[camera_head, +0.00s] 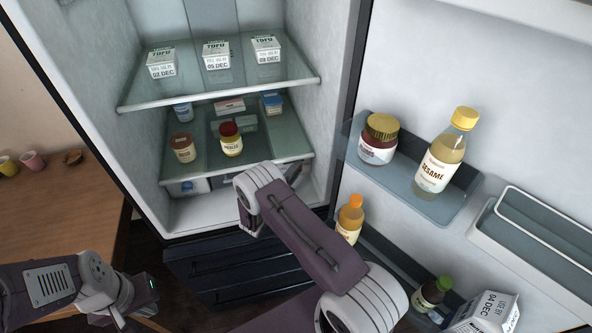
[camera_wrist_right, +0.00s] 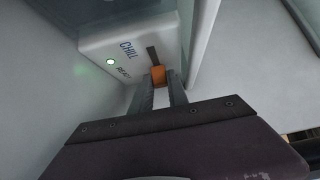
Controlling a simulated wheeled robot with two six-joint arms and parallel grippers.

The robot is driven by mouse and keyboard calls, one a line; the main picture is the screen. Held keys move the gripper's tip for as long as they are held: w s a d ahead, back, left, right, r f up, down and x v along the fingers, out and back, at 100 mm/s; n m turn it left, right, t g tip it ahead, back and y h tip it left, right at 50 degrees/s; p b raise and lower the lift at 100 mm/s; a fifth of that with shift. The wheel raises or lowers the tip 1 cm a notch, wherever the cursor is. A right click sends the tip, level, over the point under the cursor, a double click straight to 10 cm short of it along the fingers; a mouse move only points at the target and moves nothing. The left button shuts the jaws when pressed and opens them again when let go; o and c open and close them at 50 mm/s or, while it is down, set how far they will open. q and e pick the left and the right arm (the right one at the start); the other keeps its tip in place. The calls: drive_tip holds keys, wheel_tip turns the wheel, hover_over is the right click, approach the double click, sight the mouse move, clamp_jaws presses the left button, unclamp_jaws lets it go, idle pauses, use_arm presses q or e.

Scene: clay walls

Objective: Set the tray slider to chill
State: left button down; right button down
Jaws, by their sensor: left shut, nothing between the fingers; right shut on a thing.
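The tray slider's orange knob (camera_wrist_right: 158,75) shows in the right wrist view, at the near end of a short dark slot on a pale housing (camera_wrist_right: 95,45). The slot runs away from it, past the word CHILL; a second, partly blurred word is printed closer to the knob. A green light glows left of the words. My right gripper (camera_wrist_right: 160,92) is shut on the knob. In the head view my right arm reaches into the lower fridge and hides its gripper and the slider. My left gripper (camera_head: 146,292) is shut and empty, low at the left, outside the fridge.
Glass shelves hold tofu boxes (camera_head: 216,56) and several jars (camera_head: 231,140). The open door at right carries a sesame bottle (camera_head: 440,155), a jar (camera_head: 379,140) and lower bottles. A wooden table (camera_head: 60,215) with cups stands at left. A pale wall or panel rises beside the slider.

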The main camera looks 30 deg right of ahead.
drive_tip(key=shift+s+f, duration=0.1)
drive_tip(key=shift+f, duration=0.05)
drive_tip(key=a, duration=0.1)
drive_tip(key=a+b, duration=0.1)
drive_tip(key=a, duration=0.1)
drive_tip(key=shift+w+f, duration=0.1)
drive_tip(key=shift+w, duration=0.3)
drive_tip(key=c, duration=1.6)
unclamp_jaws()
drive_tip(key=shift+o, duration=0.2)
drive_tip(key=shift+a+r, duration=0.2)
drive_tip(key=v, duration=0.9)
drive_tip(key=shift+a+b, duration=0.1)
drive_tip(key=shift+b, duration=0.25)
